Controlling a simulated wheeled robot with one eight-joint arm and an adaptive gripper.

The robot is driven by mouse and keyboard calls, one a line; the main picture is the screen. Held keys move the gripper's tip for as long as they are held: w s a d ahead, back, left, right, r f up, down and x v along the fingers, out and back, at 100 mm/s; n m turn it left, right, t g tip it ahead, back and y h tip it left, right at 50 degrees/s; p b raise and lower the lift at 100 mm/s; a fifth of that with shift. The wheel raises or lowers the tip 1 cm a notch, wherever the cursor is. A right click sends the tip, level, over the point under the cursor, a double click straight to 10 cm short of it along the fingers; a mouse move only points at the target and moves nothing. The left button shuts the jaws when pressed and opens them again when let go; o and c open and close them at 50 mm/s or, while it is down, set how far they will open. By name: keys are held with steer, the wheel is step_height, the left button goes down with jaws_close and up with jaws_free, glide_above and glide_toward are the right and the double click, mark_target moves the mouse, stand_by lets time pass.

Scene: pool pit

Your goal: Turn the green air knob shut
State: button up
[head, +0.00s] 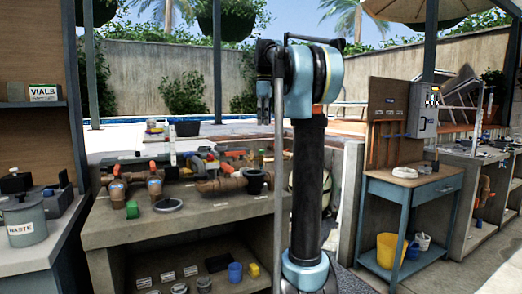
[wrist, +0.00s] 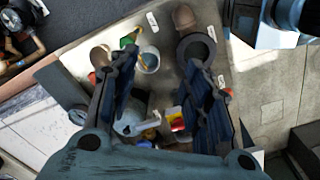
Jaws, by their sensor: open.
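My gripper (head: 264,108) hangs high above the concrete counter in the head view, fingers pointing down, open and empty. In the wrist view its two dark ribbed fingers (wrist: 163,88) stand apart over a cluttered surface. A small green piece (wrist: 127,42) lies beyond the left finger in the wrist view. I cannot tell which, if any, is the air knob. Nothing touches the gripper.
Brown pipe fittings (head: 155,188) and a dark cup (head: 255,181) crowd the concrete counter (head: 225,212). A waste pot (head: 22,217) stands at left. A blue cart (head: 410,187) with a yellow bucket (head: 389,250) stands at right, below a grey wall box (head: 424,110). Air around the gripper looks clear.

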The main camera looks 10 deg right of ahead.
mark_target(262, 152)
steer(key=w+r+n, duration=0.3)
steer(key=w+r, duration=0.1)
steer(key=w, duration=0.3)
step_height(262, 152, down, 18)
steer(key=shift+r, duration=0.25)
steer(key=shift+c, duration=0.4)
jaws_close()
